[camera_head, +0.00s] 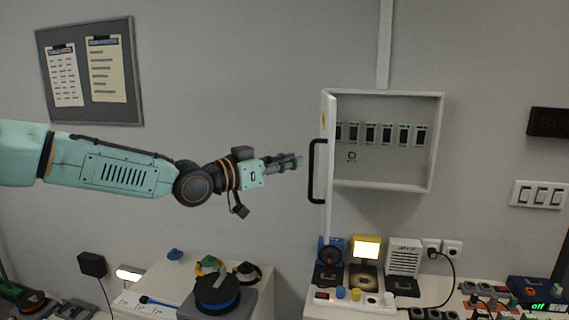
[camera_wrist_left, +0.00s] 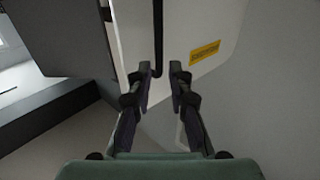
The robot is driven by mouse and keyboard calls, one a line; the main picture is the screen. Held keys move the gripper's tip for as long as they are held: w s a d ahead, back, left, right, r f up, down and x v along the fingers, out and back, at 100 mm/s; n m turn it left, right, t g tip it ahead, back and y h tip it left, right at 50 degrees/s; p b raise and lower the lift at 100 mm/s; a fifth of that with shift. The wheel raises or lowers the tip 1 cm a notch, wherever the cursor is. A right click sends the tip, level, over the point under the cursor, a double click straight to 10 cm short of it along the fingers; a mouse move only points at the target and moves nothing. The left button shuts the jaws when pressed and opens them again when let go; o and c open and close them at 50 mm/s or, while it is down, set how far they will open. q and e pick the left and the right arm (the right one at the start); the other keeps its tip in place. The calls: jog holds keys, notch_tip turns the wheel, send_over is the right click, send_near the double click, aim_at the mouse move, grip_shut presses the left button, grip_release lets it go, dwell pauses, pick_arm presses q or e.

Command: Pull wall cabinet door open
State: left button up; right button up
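The white wall cabinet (camera_head: 388,187) hangs on the grey wall, its door (camera_head: 329,165) swung open at the left side and seen nearly edge-on. The door's black handle (camera_head: 312,172) faces left, toward my left gripper. My left gripper (camera_head: 299,161) is just left of the handle in the head view, with a small gap showing. In the left wrist view, my left gripper (camera_wrist_left: 163,72) has its fingers apart with nothing clearly between them. The handle (camera_wrist_left: 158,38) and door (camera_wrist_left: 205,35) with a yellow label lie just beyond the fingertips. My right gripper is not in view.
Inside the cabinet is a row of several dark switches (camera_head: 388,134). Below stands a bench with a lit yellow lamp (camera_head: 366,248), a white speaker box (camera_head: 404,257) and small devices. A lower white table (camera_head: 150,290) holds caps.

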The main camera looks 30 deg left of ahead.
pick_arm(q)
jog(key=shift+s+d, duration=0.15)
jog(key=shift+s, duration=0.1)
jog(key=shift+s, duration=0.45)
jog(key=shift+w, duration=0.35)
